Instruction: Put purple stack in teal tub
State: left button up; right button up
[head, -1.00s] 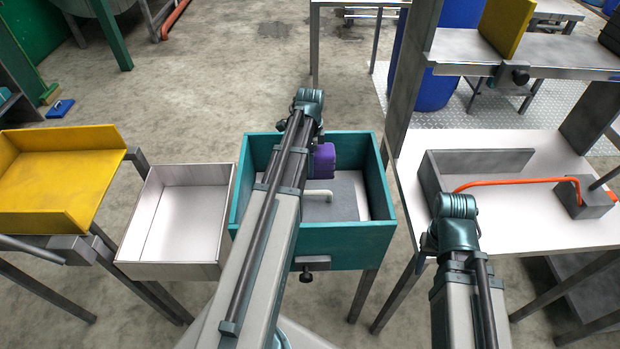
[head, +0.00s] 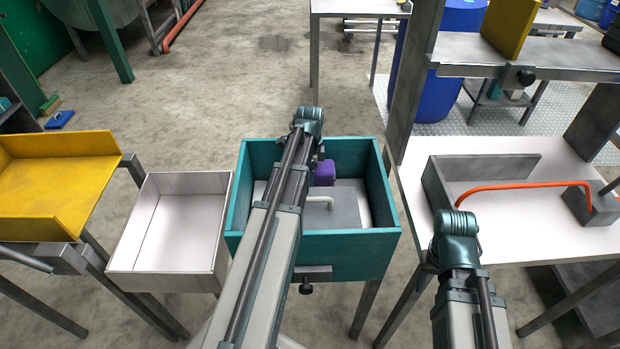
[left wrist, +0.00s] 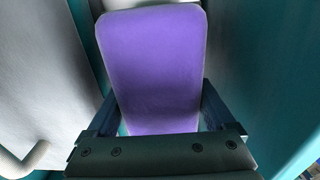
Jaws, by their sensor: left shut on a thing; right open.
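The purple stack (head: 325,173) is inside the teal tub (head: 350,246), near its back wall, partly hidden by my left arm. In the left wrist view the purple stack (left wrist: 152,65) fills the space between the jaws of my left gripper (left wrist: 155,118), which is shut on it. The teal wall of the tub (left wrist: 290,90) shows at the right of that view. Whether the stack touches the tub floor is hidden. My right gripper (head: 455,222) is open, left of the white table's near edge; its fingertips are hard to make out.
A grey panel with a pale handle (head: 318,201) lies in the tub beside the stack. A shallow white tray (head: 180,215) and a yellow tray (head: 50,195) stand left. The white table (head: 510,235) at right holds a grey angled wall and an orange hose (head: 525,186).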

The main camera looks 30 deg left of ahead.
pick_arm(q)
jog(key=o, duration=1.4)
jog(key=shift+o, duration=0.2)
jog(key=shift+r, duration=0.1)
notch_tip(320, 180, up, 12)
jog(key=p, duration=1.2)
jog(key=shift+p, duration=0.3)
jog(key=shift+r, duration=0.1)
